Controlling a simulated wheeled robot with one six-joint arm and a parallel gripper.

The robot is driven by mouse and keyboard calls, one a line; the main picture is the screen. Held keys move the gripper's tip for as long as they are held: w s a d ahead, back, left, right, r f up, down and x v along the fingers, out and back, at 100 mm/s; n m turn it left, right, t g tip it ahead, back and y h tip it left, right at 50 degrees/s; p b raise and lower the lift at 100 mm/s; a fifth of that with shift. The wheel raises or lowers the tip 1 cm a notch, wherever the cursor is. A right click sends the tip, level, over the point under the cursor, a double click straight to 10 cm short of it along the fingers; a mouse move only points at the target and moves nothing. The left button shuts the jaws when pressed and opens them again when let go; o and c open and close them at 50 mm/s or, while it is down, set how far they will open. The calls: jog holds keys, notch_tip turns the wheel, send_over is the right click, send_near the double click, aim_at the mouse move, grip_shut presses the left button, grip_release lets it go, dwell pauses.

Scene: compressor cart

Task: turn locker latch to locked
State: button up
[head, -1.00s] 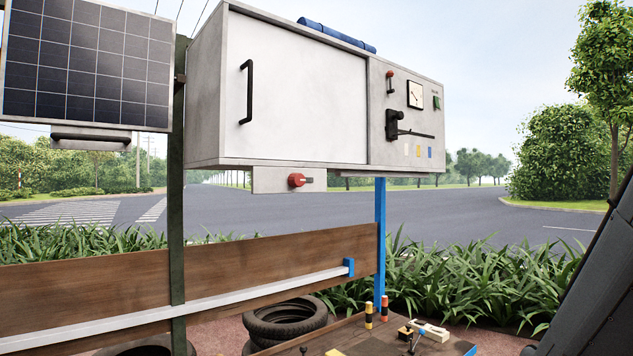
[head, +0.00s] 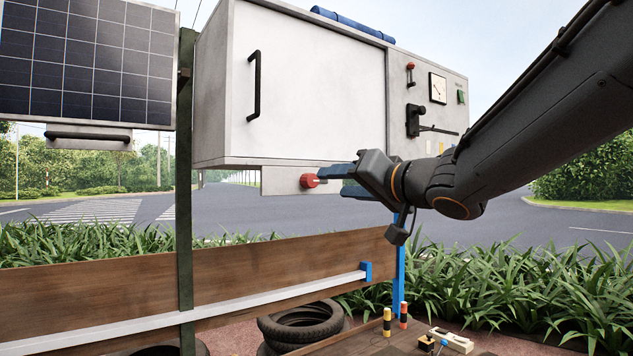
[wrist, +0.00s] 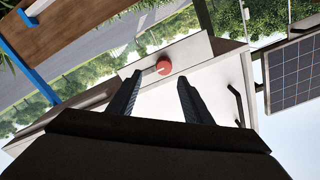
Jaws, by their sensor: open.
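The locker (head: 290,90) is a pale grey cabinet with a white door and a black vertical handle (head: 254,86). Below it, on a small plate (head: 276,180), is a red round latch knob (head: 309,181). My gripper (head: 345,181) is just right of the knob in the head view, its blue fingers pointing left at it. The knob's grey lever is largely hidden by the fingers there. In the wrist view the red knob (wrist: 163,67) lies beyond and between the tips of my open gripper (wrist: 160,80). I cannot tell whether a finger touches the lever.
The right panel has a black lever handle (head: 414,121), a gauge (head: 438,88) and a red-tipped switch (head: 410,68). A blue post (head: 400,265) stands below the cabinet. A solar panel (head: 88,62) is at left. A wooden board (head: 200,285) runs below; open air surrounds the knob's underside.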

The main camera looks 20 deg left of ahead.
aim_at(313, 181)
jog(key=shift+s+a+r+p+x, duration=0.1)
jog(key=shift+p+x, duration=0.15)
jog(key=shift+x, duration=1.05)
jog(key=shift+s+a+r+p+x, duration=0.1)
jog(key=shift+p+x, duration=0.1)
jog(key=shift+x, duration=1.15)
jog(key=shift+s+a+p+x, duration=0.1)
jog(key=shift+p+x, duration=0.15)
jog(key=shift+x, duration=1.05)
jog(key=shift+c, duration=0.2)
jog(key=c, duration=1)
